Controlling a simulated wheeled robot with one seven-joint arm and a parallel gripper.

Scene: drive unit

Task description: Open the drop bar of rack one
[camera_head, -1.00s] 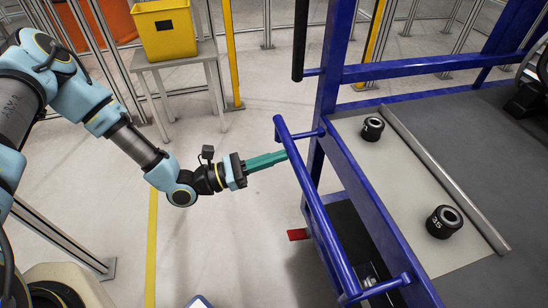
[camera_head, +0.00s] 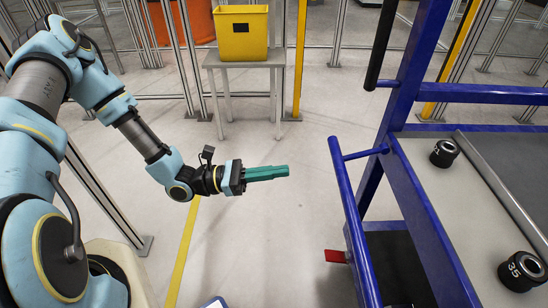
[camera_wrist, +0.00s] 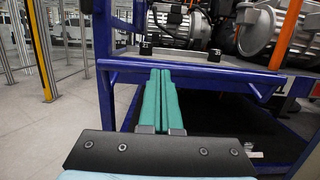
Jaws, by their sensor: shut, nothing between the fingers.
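A blue rack (camera_head: 405,200) stands at the right in the head view, with a blue side rail (camera_head: 351,212) along its near left side. A black upright bar (camera_head: 381,45) shows at its upper left. I cannot tell from these frames which part is the drop bar. My gripper (camera_head: 287,171), with long green fingers, is shut and empty, left of the side rail and apart from it in the picture. In the wrist view the shut fingers (camera_wrist: 160,74) point toward the rack, overlapping a blue crossbar (camera_wrist: 215,73); contact cannot be told.
Two black numbered cylinders (camera_head: 444,153) (camera_head: 522,271) sit on the rack's pale shelf (camera_head: 440,195). Motor-like units (camera_wrist: 178,27) show behind the crossbar. A yellow bin (camera_head: 242,32) stands on a grey table (camera_head: 213,60) at the back. A red piece (camera_head: 335,256) sticks out low from the rack. The floor around my gripper is clear.

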